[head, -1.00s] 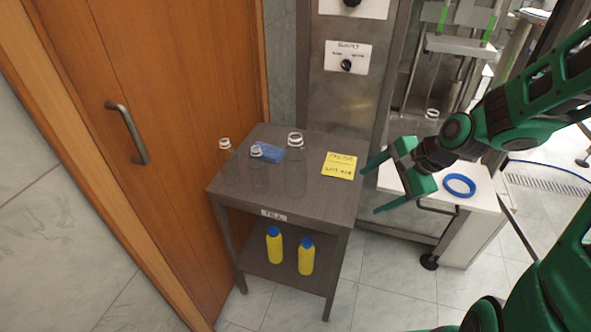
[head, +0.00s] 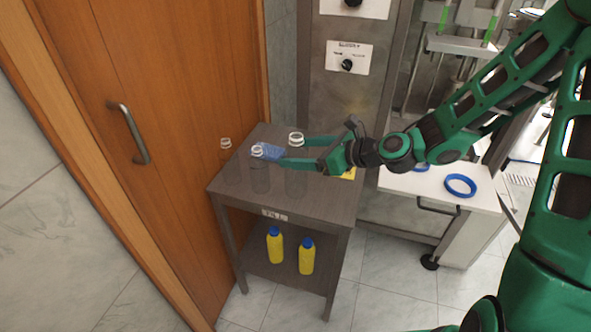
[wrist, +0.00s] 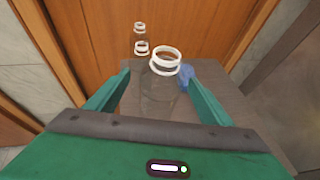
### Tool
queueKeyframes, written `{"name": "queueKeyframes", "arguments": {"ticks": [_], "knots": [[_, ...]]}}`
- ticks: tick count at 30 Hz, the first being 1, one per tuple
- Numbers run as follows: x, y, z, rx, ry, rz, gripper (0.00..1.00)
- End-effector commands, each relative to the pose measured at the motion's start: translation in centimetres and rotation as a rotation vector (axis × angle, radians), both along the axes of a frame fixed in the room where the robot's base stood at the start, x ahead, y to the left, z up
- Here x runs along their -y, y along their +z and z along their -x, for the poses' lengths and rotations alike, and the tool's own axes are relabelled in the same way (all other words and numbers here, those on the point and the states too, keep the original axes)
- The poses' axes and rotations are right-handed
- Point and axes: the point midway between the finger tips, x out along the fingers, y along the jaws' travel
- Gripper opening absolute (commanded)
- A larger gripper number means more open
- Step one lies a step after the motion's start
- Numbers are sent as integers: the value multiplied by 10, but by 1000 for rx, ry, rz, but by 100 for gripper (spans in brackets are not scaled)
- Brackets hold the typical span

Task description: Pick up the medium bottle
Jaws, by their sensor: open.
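Three clear bottles with white neck rings stand upright on the dark side table (head: 325,205). The widest-necked bottle (head: 297,182) is at the right, another (head: 260,180) is at the front middle, and a third (head: 226,144) is at the left. I cannot tell for sure which is the medium one. My gripper (head: 294,152) is open at the right bottle, with one finger on its far side and one on its near side. In the wrist view this bottle (wrist: 160,92) stands between the open fingers (wrist: 158,76); contact is not visible. The other two bottles show beyond it.
A blue cloth-like item (head: 271,151) lies behind the front bottle. Two yellow bottles (head: 275,247) (head: 306,257) stand on the lower shelf. A wooden door (head: 175,120) is close at left; a white cart (head: 470,205) holds blue rings.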

Motion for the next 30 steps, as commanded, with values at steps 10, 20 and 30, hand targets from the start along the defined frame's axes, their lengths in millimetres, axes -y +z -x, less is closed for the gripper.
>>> {"name": "queueKeyframes", "arguments": {"ticks": [10,20,30], "knots": [[-27,-15,-21,0,3,0,74],[-39,-22,-31,1,-1,2,74],[-38,-22,-31,1,1,2,31]]}}
